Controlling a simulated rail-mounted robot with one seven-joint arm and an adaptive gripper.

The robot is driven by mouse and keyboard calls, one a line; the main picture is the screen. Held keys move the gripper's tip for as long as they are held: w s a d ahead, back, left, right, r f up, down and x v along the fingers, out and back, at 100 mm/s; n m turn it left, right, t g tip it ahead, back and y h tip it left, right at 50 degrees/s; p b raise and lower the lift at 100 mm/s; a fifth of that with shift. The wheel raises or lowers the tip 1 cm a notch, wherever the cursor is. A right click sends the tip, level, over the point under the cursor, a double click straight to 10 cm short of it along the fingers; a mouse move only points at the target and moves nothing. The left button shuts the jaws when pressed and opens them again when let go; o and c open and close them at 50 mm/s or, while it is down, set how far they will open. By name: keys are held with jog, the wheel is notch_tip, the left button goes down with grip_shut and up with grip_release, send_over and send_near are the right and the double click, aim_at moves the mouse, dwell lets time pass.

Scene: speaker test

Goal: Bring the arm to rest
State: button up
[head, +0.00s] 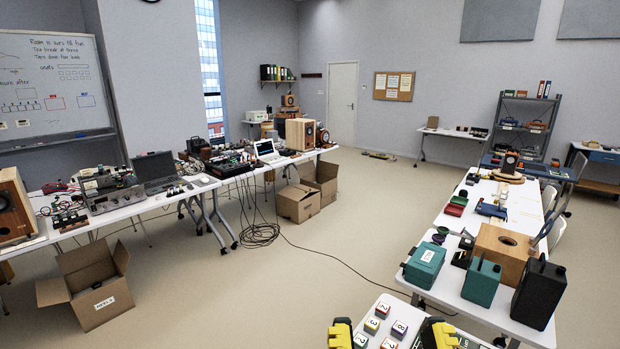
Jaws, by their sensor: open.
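My gripper (391,335) shows at the bottom edge of the head view, right of the middle. Its two yellow and black fingers stand well apart, with nothing held between them. Several numbered blocks (371,326) lie on the white table beyond and between the fingers. I cannot tell how high the fingers are above that table. The rest of my arm is below the frame.
A teal case (424,265), a wooden box (500,250) and a black case (538,290) stand on the right-hand table. A cable (340,258) crosses the floor. An open carton (92,290) stands at the left. The middle floor (330,215) is largely clear.

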notch_tip(320, 180, up, 31)
jog(key=p, duration=2.8)
